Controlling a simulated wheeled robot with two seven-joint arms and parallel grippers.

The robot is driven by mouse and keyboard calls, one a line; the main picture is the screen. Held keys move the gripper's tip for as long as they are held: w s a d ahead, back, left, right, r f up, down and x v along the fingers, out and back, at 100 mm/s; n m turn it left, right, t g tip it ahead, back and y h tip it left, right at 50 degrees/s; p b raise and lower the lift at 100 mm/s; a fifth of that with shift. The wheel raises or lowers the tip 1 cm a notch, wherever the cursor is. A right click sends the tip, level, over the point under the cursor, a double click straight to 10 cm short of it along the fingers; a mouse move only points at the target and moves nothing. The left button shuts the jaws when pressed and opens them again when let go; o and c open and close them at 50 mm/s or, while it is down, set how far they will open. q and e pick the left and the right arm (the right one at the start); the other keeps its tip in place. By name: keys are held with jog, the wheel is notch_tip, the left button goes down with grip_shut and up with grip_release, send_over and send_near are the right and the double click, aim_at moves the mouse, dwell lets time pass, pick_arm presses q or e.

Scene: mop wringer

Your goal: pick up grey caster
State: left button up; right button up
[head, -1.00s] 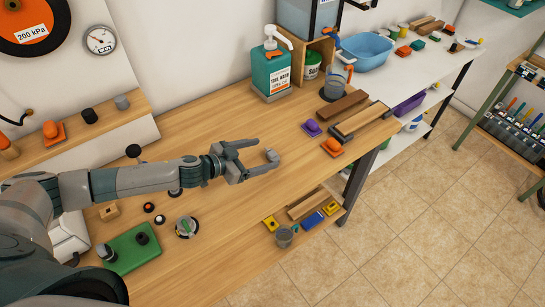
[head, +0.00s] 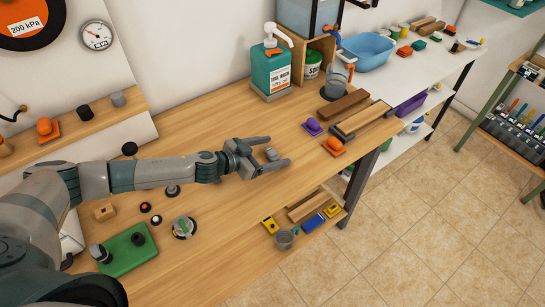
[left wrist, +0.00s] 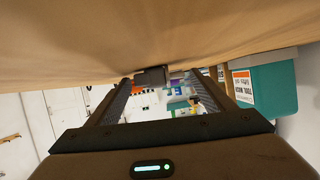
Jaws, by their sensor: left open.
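The grey caster (head: 272,154) stands on the wooden bench between the fingers of my left gripper (head: 280,152). My left gripper is open, low over the bench, with one finger on each side of the caster. In the left wrist view the bench shows at the top, and the dark grey caster (left wrist: 151,76) sits between the two fingertips (left wrist: 163,82). I cannot tell whether either finger touches it. My right gripper is not in view.
A purple piece (head: 312,127) and an orange piece (head: 334,146) lie right of the gripper. The teal hand-wash bottle (head: 271,72) stands behind. A green block (head: 128,248) is at the near left. The bench between gripper and bottle is clear.

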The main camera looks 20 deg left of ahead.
aim_at(271, 151)
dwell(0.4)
pick_arm(q)
jog(key=c, duration=1.1)
jog(key=shift+r, duration=0.2)
jog(key=shift+r, duration=0.6)
notch_tip(271, 151, up, 2)
jog(key=shift+r+b, duration=0.15)
jog(key=shift+b, duration=0.2)
jog(key=s+d+r+b, duration=0.2)
jog(key=s+d+r, duration=0.5)
jog(key=d, duration=0.2)
jog(key=shift+s+b, duration=0.2)
jog(key=shift+b, duration=0.2)
jog(key=shift+r, duration=0.1)
